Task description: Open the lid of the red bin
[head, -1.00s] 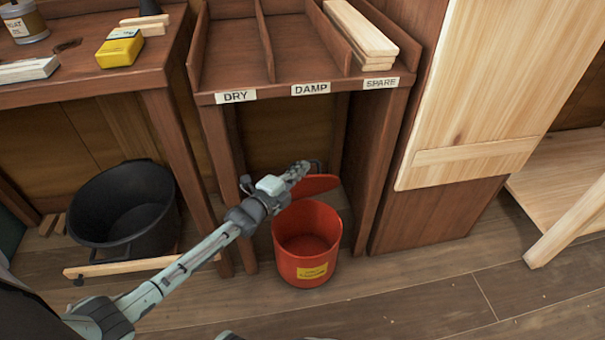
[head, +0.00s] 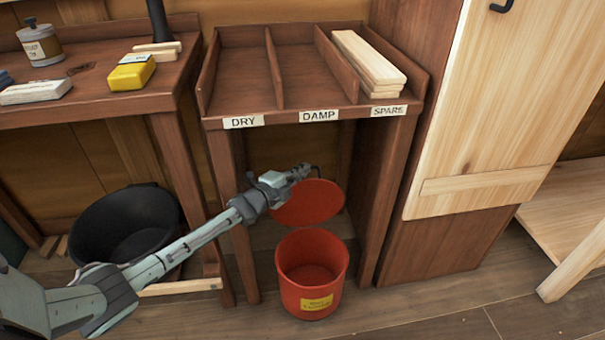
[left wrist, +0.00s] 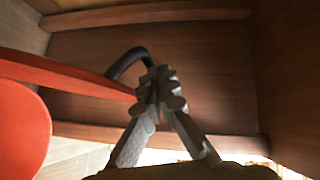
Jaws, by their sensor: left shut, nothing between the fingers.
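The red bin (head: 311,285) stands on the floor in front of the labelled rack, with a yellow label on its front. Its mouth is uncovered and the inside looks empty. Its round red lid (head: 309,203) is raised behind the mouth, tilted up at the back. My left gripper (head: 303,172) is at the lid's upper left edge, its fingers closed together with nothing between them. In the left wrist view the shut fingers (left wrist: 158,90) are close to the lid's edge (left wrist: 75,78) and a dark curved handle (left wrist: 128,60); I cannot tell whether they touch. My right gripper is not in view.
The rack (head: 294,114) with DRY, DAMP and SPARE labels stands over the bin, its legs on both sides. A black tub (head: 125,222) is at left under the bench. Pale boards (head: 367,58) lie in the rack. Floor at front right is clear.

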